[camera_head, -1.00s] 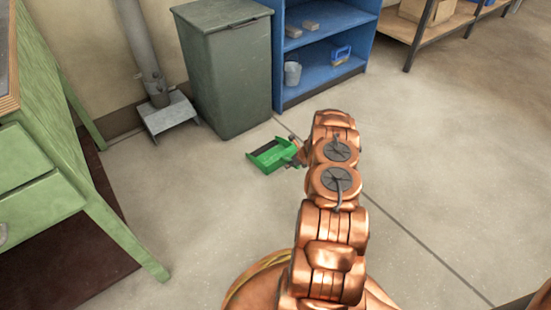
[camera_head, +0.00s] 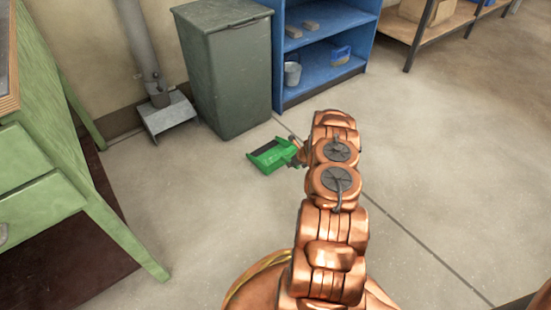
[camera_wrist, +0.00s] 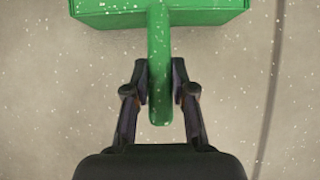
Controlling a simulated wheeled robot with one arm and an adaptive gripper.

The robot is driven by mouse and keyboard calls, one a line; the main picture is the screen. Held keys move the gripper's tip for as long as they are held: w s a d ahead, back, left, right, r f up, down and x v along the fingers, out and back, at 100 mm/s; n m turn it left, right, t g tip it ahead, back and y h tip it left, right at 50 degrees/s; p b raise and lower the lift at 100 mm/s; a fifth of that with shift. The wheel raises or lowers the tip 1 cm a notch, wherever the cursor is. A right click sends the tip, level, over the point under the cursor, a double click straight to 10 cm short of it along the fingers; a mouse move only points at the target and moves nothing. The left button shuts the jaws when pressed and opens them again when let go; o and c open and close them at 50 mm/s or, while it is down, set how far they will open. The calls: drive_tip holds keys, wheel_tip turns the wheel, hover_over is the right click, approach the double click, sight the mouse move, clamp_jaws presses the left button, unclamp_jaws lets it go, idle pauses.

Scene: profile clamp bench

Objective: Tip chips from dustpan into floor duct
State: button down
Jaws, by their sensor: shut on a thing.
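The green dustpan (camera_head: 268,156) is in the middle of the head view, in front of the grey-green bin. My gripper (camera_wrist: 159,78) is shut on its handle (camera_wrist: 160,105), with one finger on each side, in the wrist view. Only the back part of the pan (camera_wrist: 105,12) shows there, at the top edge. The floor duct is a grey pipe with a flared metal inlet (camera_head: 170,116) at the wall, left of the bin and apart from the dustpan. I cannot make out chips in the pan. Pale specks dot the floor in the wrist view; I cannot tell whether they are chips.
A grey-green bin (camera_head: 228,82) stands right of the duct inlet. A blue shelf (camera_head: 325,75) stands beside it. A green bench (camera_head: 75,190) with a dark mat (camera_head: 60,265) is at the left. Floor between the bench and dustpan is clear.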

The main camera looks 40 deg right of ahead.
wheel_tip(320, 180, up, 12)
drive_tip(key=p, duration=0.5)
drive_tip(key=shift+p, duration=0.4)
idle(0.9)
